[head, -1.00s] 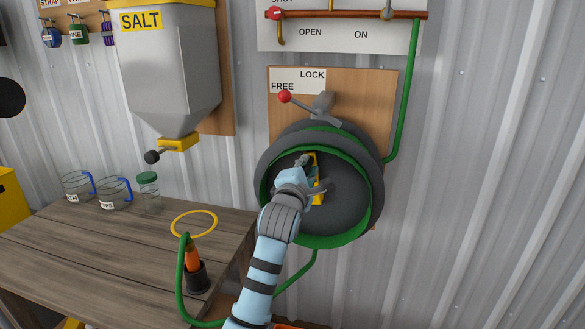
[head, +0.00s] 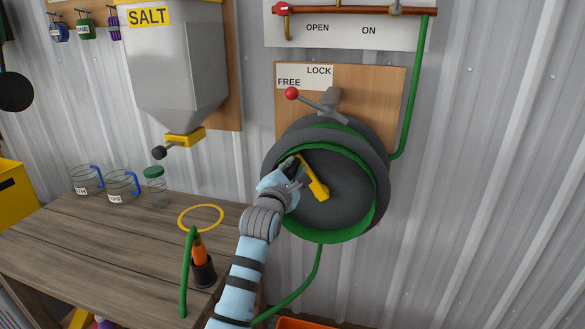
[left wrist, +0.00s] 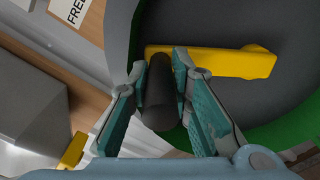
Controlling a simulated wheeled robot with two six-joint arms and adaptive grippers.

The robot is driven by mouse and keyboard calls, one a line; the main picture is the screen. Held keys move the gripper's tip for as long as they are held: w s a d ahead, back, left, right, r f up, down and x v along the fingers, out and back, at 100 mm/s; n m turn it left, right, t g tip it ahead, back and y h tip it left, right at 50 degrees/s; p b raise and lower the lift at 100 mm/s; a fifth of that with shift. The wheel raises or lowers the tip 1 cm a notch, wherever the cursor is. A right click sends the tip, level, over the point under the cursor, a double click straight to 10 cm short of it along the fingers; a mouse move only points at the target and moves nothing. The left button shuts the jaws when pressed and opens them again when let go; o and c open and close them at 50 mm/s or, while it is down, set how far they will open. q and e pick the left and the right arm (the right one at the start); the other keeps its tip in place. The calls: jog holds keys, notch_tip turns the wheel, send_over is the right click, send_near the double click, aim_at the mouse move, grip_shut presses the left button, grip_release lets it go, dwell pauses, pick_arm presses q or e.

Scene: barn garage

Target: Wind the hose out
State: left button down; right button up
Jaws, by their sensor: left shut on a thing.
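The hose reel (head: 270,165) is a dark drum with green hose inside its rim, on a wooden wall board. Its yellow crank (head: 318,188) slants from upper left to lower right. My left gripper (head: 290,170) is shut on the crank's dark handle (left wrist: 160,95), which stands between both fingers in the left wrist view. The red-knobbed lever (head: 292,94) above the reel points left, by the word FREE. Green hose (head: 316,270) hangs from the reel. An orange nozzle (head: 198,250) stands in a black holder (head: 203,271) on the bench. My right gripper is out of view.
The wooden bench (head: 90,250) at left bears jugs (head: 122,186), a green-lidded jar (head: 154,187) and a yellow ring (head: 201,217). The salt hopper (head: 175,70) hangs above. An orange container (head: 300,323) shows at the bottom edge. The wall right of the reel is clear.

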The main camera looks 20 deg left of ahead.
pick_arm(q)
jog(key=shift+f, duration=0.2)
jog(key=c, duration=1.4)
grip_release()
jog(key=shift+c, duration=0.2)
jog(key=shift+s+r, duration=0.1)
jog(key=s, duration=1.2)
